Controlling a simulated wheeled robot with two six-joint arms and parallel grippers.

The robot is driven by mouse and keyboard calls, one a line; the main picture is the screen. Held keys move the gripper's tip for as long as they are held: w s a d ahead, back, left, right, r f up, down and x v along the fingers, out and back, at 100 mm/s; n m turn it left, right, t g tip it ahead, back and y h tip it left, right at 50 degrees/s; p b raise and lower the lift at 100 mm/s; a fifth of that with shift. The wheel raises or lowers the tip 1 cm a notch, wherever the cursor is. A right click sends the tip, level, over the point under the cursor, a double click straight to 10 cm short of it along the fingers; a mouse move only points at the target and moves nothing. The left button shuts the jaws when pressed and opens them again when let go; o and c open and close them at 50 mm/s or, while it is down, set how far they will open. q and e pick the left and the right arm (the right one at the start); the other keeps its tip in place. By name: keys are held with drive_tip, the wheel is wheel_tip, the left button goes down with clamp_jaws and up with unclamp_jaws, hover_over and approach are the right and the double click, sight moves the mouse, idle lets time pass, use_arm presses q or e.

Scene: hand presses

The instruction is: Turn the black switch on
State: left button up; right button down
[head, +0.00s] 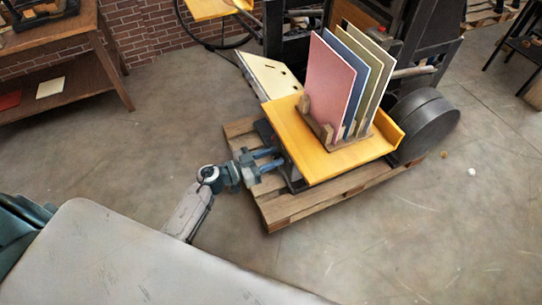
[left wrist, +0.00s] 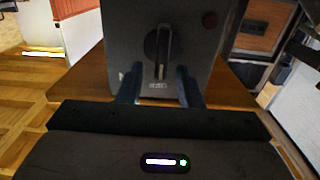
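The black switch (left wrist: 158,48) is a rotary knob with an upright grip bar, on the face of a dark grey box (left wrist: 199,38) in the left wrist view. My left gripper (left wrist: 159,76) is open, its two fingers apart, pointing at the box just below and either side of the knob. Nothing shows between the fingers, and I cannot tell whether they touch the knob. In the head view my left gripper (head: 272,159) is at the left side of the yellow-topped machine; the switch is hidden there. My right gripper is not in view.
The yellow table (head: 340,161) carries a wooden rack with several coloured panels (head: 331,82). A wooden pallet (head: 290,209) lies beneath the machine. A dark roller (head: 425,125) is at its right. A wooden bench (head: 60,40) stands at the upper left. Open floor lies between.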

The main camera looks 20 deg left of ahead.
use_arm(q)
clamp_jaws()
